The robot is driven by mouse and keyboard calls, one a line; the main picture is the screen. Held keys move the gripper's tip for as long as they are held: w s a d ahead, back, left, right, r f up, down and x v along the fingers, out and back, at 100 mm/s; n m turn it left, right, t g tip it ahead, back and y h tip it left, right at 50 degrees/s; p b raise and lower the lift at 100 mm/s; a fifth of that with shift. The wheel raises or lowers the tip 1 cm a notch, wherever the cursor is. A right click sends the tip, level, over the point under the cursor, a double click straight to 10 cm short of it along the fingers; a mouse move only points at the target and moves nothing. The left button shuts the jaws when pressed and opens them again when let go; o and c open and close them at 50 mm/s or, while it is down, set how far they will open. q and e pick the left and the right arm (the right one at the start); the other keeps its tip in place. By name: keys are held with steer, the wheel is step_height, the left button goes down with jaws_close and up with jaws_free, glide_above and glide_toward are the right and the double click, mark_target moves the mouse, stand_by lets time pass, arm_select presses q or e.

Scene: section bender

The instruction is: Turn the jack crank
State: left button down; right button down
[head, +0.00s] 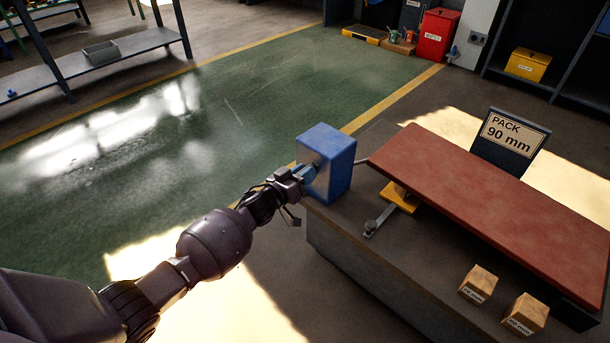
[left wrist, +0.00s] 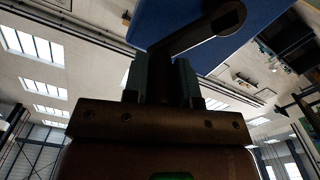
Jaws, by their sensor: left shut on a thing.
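The jack is a blue box (head: 328,160) on the near left corner of the bench. The fingers cover most of the handle in the head view. A thin rod runs from the jack toward the red slab (head: 480,185). My right gripper is not in view.
A sign reading "PACK 90 mm" (head: 508,140) stands behind the slab. Two labelled wooden blocks (head: 478,284) (head: 525,314) lie on the bench's near side. A yellow piece (head: 399,197) and a metal lever (head: 378,221) sit by the slab. Open green floor lies left.

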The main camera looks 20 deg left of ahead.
arm_select(q)
steer(key=w+a+f+n+b, duration=0.1)
steer(key=a+n, duration=0.6)
steer(key=n, duration=0.7)
steer(key=shift+w+a+f+n+b, duration=0.2)
steer(key=shift+w+a+n+b, duration=0.25)
steer(key=shift+w, duration=0.45)
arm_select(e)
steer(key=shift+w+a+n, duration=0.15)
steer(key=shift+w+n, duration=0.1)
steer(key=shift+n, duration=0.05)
arm_select(q)
steer(key=shift+d, duration=0.1)
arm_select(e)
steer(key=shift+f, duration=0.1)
arm_select(q)
steer(key=c, duration=0.9)
jaws_free()
